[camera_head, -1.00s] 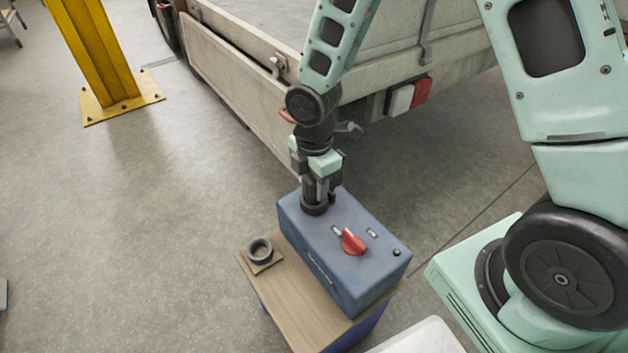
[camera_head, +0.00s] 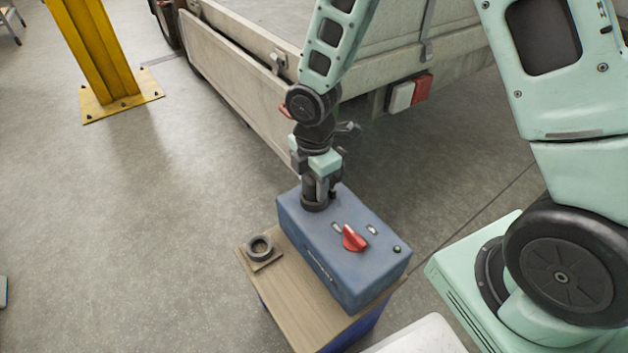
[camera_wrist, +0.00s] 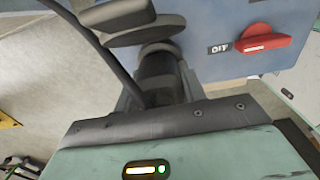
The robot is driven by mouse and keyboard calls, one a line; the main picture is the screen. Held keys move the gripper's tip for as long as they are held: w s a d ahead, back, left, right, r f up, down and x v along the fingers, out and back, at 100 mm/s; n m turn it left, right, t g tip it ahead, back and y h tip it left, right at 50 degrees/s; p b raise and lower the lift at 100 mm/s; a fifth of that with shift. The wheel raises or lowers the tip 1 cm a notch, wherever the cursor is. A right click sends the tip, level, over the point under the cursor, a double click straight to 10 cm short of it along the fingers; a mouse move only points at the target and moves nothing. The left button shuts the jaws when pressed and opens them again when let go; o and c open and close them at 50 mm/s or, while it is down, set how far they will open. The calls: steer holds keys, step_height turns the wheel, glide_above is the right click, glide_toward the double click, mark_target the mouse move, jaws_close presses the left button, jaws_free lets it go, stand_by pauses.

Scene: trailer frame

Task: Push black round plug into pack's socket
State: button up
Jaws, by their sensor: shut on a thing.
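The blue pack (camera_head: 350,280) stands on a wooden-topped stand. My gripper (camera_head: 316,193) points straight down over the far left end of the pack's top. It is shut on the black round plug (camera_head: 314,203), which is upright and low against the pack. The socket is hidden under the plug, so the depth of seating cannot be told. In the wrist view, the dark plug (camera_wrist: 160,72) lies between my fingers, with dark round discs beyond it. A red switch knob (camera_head: 354,239) sits on the pack's top; the wrist view shows an "OFF" label (camera_wrist: 220,48) beside it.
A dark ring holder (camera_head: 260,247) sits on the wooden stand top (camera_head: 300,307), left of the pack. A small green lamp (camera_head: 397,249) is at the pack's near right corner. The trailer (camera_head: 240,75) stands close behind my arm. A yellow post (camera_head: 100,50) stands far left. Open floor lies left.

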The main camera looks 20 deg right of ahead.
steer(key=shift+f, duration=0.2)
steer(key=o, duration=1.2)
steer(key=shift+c, duration=0.2)
steer(key=shift+r, duration=0.15)
step_height(320, 180, up, 7)
steer(key=p, duration=0.7)
